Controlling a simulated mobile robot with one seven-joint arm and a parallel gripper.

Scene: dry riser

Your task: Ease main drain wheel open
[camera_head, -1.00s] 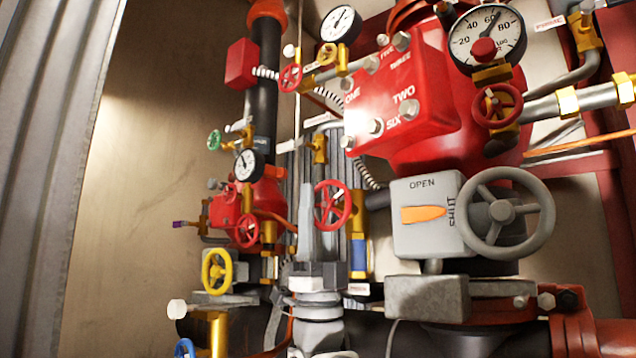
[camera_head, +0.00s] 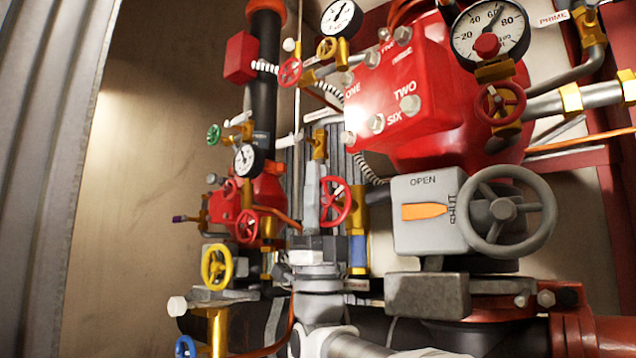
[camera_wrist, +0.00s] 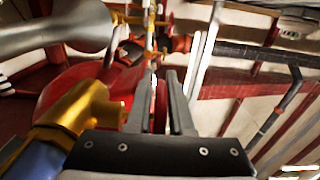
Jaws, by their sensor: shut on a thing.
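A red handwheel (camera_head: 336,202) sits on a brass valve in the middle of the head view. My gripper (camera_head: 315,185) reaches up from below at its left side, and its grey fingers overlap the wheel's left edge. In the wrist view my gripper (camera_wrist: 161,80) has its two fingers on either side of the red wheel rim (camera_wrist: 160,106), seen edge-on. The gripper is shut on this rim. I cannot read a label saying which wheel is the main drain; part of the wheel's left side is hidden by the fingers.
A grey handwheel (camera_head: 507,211) adjoins a grey OPEN/SHUT box (camera_head: 425,236), its orange pointer towards SHUT. A red valve body (camera_head: 400,120) and gauge (camera_head: 490,33) stand above. A yellow wheel (camera_head: 217,267) is at lower left. Free room lies along the bare left wall (camera_head: 145,180).

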